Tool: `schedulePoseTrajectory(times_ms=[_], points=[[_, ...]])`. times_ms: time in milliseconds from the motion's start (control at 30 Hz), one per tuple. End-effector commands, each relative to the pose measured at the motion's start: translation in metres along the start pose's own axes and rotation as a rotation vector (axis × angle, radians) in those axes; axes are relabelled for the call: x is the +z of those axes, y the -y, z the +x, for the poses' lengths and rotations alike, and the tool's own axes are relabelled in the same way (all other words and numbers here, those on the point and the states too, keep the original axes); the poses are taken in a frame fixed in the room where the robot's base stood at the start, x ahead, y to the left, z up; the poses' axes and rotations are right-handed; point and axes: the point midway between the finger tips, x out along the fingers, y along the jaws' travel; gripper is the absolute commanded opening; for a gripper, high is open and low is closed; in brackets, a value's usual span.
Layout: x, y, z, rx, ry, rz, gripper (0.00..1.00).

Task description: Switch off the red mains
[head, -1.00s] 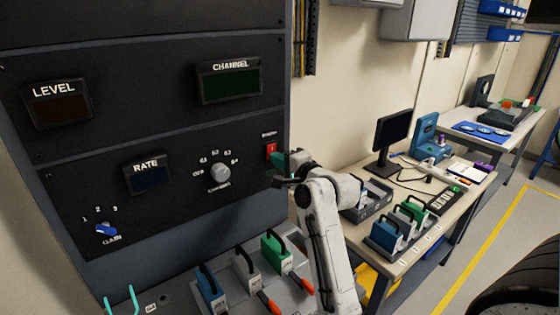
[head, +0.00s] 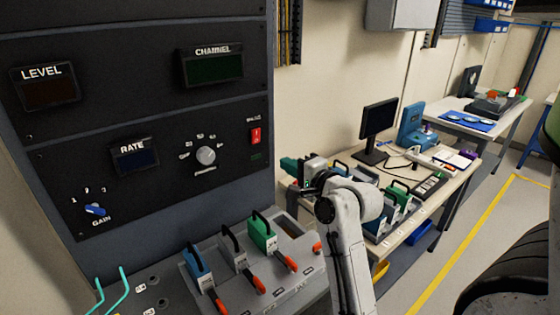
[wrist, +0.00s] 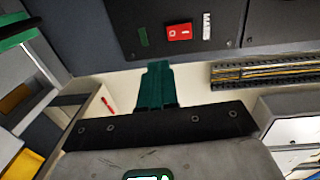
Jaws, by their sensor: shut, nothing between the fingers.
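The red mains switch (head: 255,136) is a small red rocker at the right edge of the black rack panel (head: 225,115). It also shows in the wrist view (wrist: 179,33), with a white mark on its face and a MAINS label beside it. My gripper (head: 288,163) is to the right of and below the switch in the head view, apart from it. In the wrist view its green fingers (wrist: 156,85) are together and empty, pointing toward the panel just below the switch. Which way the rocker is tipped is too small to tell.
The panel also holds a grey channel knob (head: 206,155), a blue gain knob (head: 95,209) and dark displays. A workbench (head: 440,205) with a monitor stands to the right.

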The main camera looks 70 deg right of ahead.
Motion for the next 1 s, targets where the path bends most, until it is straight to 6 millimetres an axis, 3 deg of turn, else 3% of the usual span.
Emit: schedulePoseTrajectory(times_ms=[233,1000], points=[[0.000,-0.005,-0.022,-0.001,-0.001,0.000,0.00],[0.000,-0.005,-0.023,-0.001,-0.001,0.000,0.00]])
